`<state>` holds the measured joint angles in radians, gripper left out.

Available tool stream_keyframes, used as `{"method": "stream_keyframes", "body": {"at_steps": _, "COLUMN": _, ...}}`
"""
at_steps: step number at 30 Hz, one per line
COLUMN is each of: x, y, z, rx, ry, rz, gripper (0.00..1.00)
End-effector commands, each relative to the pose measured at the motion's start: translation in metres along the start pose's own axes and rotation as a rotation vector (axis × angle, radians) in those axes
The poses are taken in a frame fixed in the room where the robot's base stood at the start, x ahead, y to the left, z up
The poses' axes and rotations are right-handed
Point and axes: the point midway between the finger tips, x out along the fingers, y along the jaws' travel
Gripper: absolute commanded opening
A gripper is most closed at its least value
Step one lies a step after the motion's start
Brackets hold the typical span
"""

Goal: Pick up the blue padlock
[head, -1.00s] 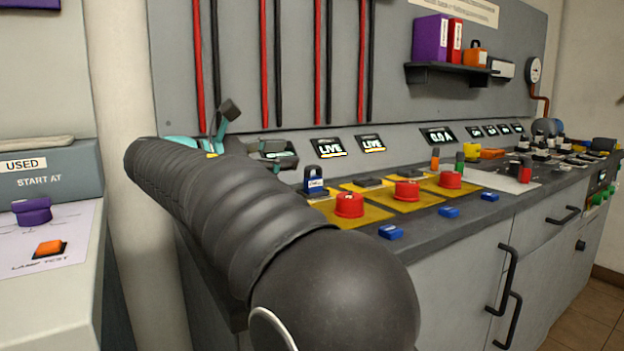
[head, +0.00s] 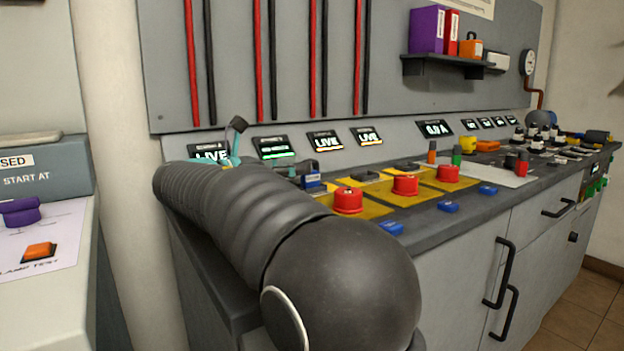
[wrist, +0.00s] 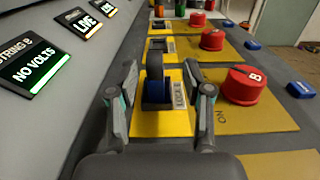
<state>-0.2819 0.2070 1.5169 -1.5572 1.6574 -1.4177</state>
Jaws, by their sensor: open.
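My gripper (wrist: 161,75) is open, with one finger on each side of the padlock. A gap shows on either side, and I see no clear contact. In the head view the padlock (head: 312,181) shows just beyond my arm. My gripper is mostly hidden behind the arm there.
Red knobs (wrist: 245,85) (head: 348,200) sit on yellow plates (wrist: 268,118) right of the padlock. Small blue blocks (head: 448,206) lie along the bench's front edge. Lit displays (wrist: 35,72) line the sloped panel to the left in the wrist view. More parts crowd the bench farther back.

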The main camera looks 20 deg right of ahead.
Motion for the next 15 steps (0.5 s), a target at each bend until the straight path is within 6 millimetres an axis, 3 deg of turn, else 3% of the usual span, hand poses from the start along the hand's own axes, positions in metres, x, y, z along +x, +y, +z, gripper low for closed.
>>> {"method": "stream_keyframes", "body": {"at_steps": 9, "x": 0.040, "y": 0.007, "z": -0.002, "rx": 0.000, "ry": -0.001, "rz": -0.004, "gripper": 0.50}}
{"method": "stream_keyframes", "body": {"at_steps": 15, "x": 0.052, "y": 0.007, "z": -0.001, "rx": 0.001, "ry": -0.001, "rz": -0.002, "gripper": 0.50}}
